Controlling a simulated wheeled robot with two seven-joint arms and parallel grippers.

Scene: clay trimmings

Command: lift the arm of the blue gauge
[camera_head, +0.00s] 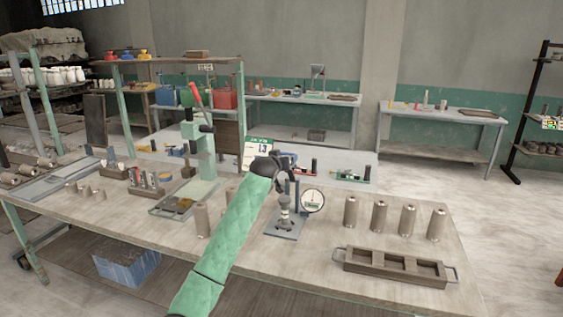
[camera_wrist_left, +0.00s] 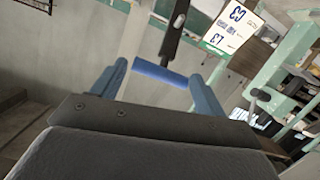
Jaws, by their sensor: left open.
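The gauge (camera_head: 283,224) stands on the near bench, with a grey base plate, a dark post and a round white dial (camera_head: 313,200) on its right. My left gripper (camera_head: 284,174) is at the top of it, at the end of my green-sleeved arm, and partly hides its upper part. In the left wrist view my left gripper (camera_wrist_left: 158,80) is open, one finger on each side of a blue bar (camera_wrist_left: 160,72) on a dark stem, apparently the gauge's arm. I cannot tell whether the fingers touch the bar. My right gripper is not in view.
Several metal cylinders (camera_head: 379,216) stand right of the gauge, behind a brown wooden tray (camera_head: 390,268) with handles. A green press (camera_head: 200,155) with a red lever stands to the left. A white and green sign (camera_head: 257,152) is behind my gripper.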

